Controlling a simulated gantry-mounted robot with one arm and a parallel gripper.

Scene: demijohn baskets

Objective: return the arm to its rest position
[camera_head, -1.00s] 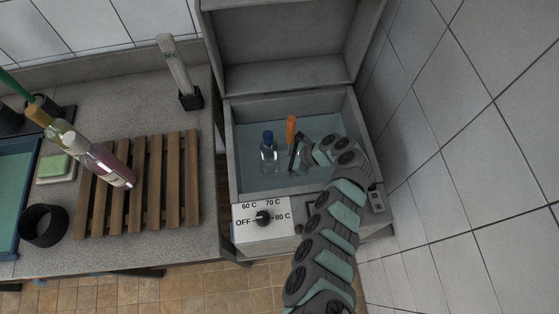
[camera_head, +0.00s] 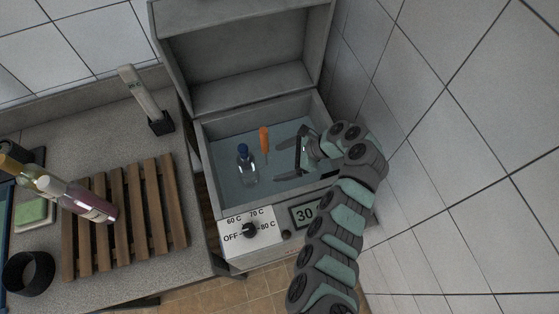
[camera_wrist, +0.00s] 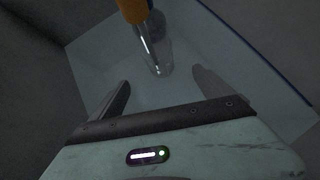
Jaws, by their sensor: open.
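My gripper (camera_head: 288,160) is open and empty over the right side of the open water bath (camera_head: 222,192). My arm reaches in from the lower right. In the wrist view my gripper's two fingers (camera_wrist: 158,90) are spread, with nothing between their tips. An orange-handled tool (camera_head: 264,139) stands in the bath, apart from the gripper and to its left. Its orange handle (camera_wrist: 133,10) and metal shaft also show at the top of the wrist view. A clear bottle with a blue cap (camera_head: 246,168) stands in the bath left of the tool.
The bath's lid (camera_head: 240,60) is raised at the back. A dial (camera_head: 250,230) on the front points near OFF, beside a display reading 30. A tiled wall (camera_head: 450,140) rises close on the right. A wooden slatted rack (camera_head: 127,215) with bottles lies left.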

